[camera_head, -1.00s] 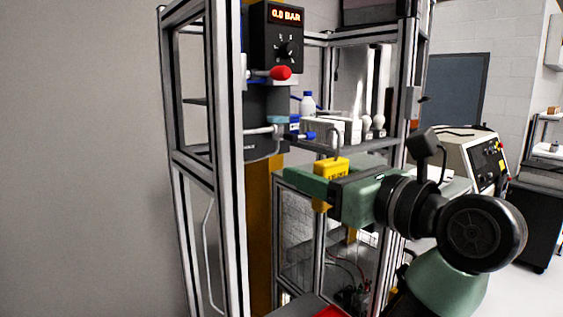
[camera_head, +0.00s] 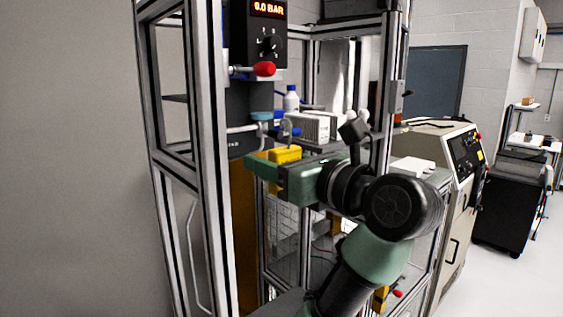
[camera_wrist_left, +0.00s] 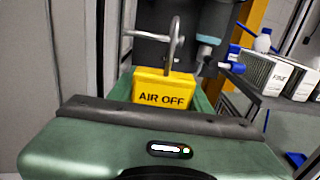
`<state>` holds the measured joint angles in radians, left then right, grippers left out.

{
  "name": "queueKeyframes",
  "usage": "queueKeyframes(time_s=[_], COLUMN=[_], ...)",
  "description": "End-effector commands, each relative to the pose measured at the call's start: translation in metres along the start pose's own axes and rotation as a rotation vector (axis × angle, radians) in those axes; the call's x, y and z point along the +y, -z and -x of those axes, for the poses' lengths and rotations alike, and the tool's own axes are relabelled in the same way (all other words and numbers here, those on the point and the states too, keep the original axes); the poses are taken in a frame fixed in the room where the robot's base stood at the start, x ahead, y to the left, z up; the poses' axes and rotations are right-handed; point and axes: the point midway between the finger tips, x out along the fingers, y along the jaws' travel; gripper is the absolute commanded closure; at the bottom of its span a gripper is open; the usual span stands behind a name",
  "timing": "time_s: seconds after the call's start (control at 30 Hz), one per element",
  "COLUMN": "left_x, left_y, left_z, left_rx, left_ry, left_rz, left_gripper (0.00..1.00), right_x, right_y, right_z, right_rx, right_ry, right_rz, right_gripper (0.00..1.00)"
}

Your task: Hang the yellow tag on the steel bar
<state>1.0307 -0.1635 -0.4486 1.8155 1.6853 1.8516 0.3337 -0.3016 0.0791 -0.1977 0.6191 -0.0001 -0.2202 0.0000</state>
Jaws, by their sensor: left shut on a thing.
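The yellow tag (camera_head: 285,155) has a grey hook on top and reads AIR OFF in the left wrist view (camera_wrist_left: 164,92). My left gripper (camera_head: 281,172) is shut on it, with the green fingers on both sides, and holds it upright in the air. The steel bar (camera_head: 241,129) is a short grey rod at the frame's front post, up and left of the tag in the head view. In the left wrist view the bar (camera_wrist_left: 141,34) ends near the tag's hook; I cannot tell whether they touch. My right gripper is not in view.
A black gauge box (camera_head: 266,35) with a red-knobbed lever (camera_head: 264,69) is above the bar. Aluminium posts (camera_head: 208,150) stand close on the left. A shelf behind holds a white bottle (camera_head: 291,99) and boxes (camera_head: 307,126). A machine cabinet (camera_head: 455,190) stands at right.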

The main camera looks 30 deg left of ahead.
Motion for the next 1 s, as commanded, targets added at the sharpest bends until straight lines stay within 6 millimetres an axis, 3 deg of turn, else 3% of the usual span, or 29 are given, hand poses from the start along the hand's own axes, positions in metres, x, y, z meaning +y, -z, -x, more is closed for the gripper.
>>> queueKeyframes(time_s=[0.13, 1.0], left_x=[0.001, 0.001], left_y=[-0.001, -0.001], left_z=[-0.013, -0.083], left_rx=[-0.001, -0.002], left_ry=[-0.002, -0.003], left_rz=[0.000, 0.000], left_gripper=[0.92, 0.92], right_x=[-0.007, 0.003], right_y=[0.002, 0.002], right_z=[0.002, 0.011], right_rx=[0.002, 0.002], right_ry=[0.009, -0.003], right_rz=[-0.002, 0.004], right_gripper=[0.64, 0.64])
